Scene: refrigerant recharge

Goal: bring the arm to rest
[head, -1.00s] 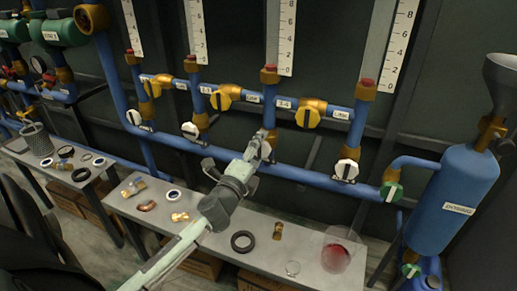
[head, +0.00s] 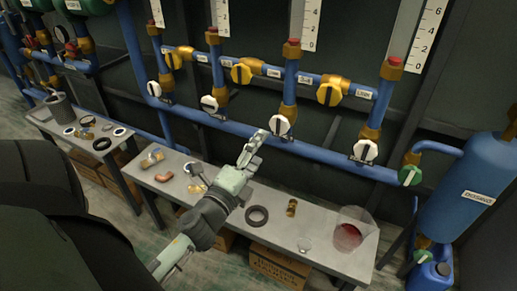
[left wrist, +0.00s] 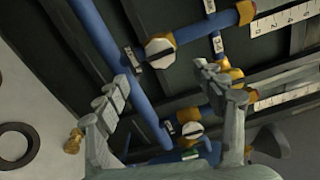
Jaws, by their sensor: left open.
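My left gripper (head: 254,146) is in the middle of the head view, in front of the long blue pipe (head: 240,128) and above the bench. In the left wrist view its two fingers (left wrist: 165,85) stand wide apart with nothing between them. A white-knobbed valve (head: 279,125) on the blue pipe is just right of the gripper in the head view. A white-knobbed valve also shows beyond the fingers in the left wrist view (left wrist: 159,50). I cannot tell whether the gripper touches anything. My right gripper is not in view.
A grey bench (head: 325,250) below holds a black ring (head: 257,216), brass fittings and a clear beaker with red liquid (head: 349,232). A second bench (head: 50,122) is at left. A blue tank (head: 462,195) stands at right. Cardboard boxes (head: 278,266) sit under the bench.

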